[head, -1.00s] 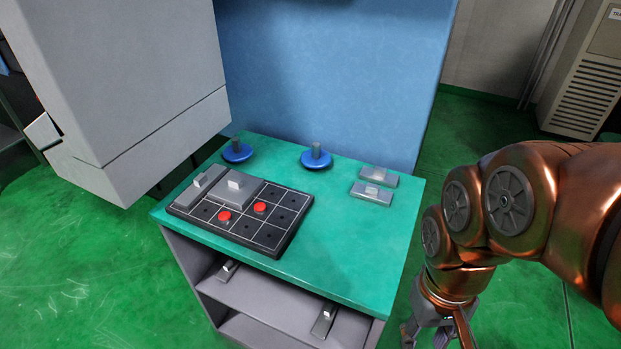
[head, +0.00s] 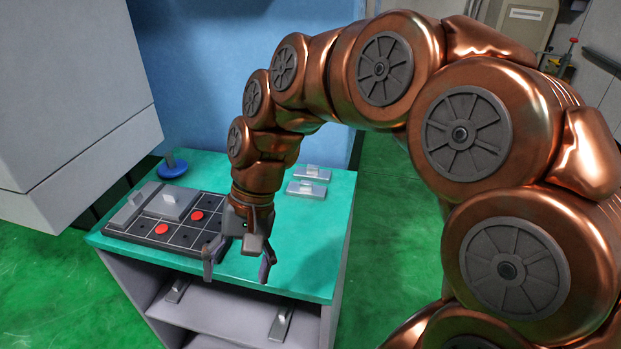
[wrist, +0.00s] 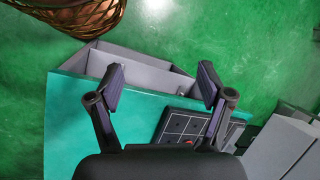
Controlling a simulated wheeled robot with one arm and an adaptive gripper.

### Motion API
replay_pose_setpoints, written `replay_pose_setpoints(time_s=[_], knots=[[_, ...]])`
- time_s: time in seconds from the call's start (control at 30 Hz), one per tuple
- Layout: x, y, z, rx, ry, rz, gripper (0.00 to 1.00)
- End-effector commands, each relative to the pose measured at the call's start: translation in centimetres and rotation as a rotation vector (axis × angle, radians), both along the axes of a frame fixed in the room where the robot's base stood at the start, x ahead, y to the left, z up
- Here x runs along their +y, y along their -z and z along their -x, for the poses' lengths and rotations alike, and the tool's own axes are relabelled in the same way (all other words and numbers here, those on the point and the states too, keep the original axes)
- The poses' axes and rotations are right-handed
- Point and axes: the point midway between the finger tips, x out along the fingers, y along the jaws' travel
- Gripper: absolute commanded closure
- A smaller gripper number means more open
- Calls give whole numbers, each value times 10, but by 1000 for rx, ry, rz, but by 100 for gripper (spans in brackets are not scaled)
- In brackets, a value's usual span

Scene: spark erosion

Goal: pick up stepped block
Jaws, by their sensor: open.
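Several grey blocks with raised tops are in the head view; I cannot tell for sure which is the stepped block. A long block (head: 128,210) and a square one (head: 172,204) sit on the dark gridded board (head: 180,240). Two flat ones, a rear block (head: 312,174) and a front block (head: 306,189), lie at the back right of the green tabletop. A left block (head: 177,291) and a right block (head: 280,322) lie on the shelf below. My gripper (head: 237,270) is open and empty, pointing down by the table's front edge, right of the board. It also shows in the wrist view (wrist: 160,83).
Two red round pieces, a left one (head: 162,229) and a right one (head: 197,216), sit on the board. A blue disc with a post (head: 172,166) stands behind it. A large grey machine housing (head: 70,90) overhangs at left. The tabletop (head: 318,250) is clear at right.

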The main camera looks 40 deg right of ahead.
Motion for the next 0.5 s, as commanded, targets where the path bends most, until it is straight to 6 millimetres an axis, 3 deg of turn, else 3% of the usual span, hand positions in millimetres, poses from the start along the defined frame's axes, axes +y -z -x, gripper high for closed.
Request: replay_pose_setpoints(time_s=[0.03,0.27,0.5], knots=[[1,1,-19,13,53,-44,21],[-10,-11,-96,87,311,-237,21],[-59,-11,-174,183,603,-435,21]])
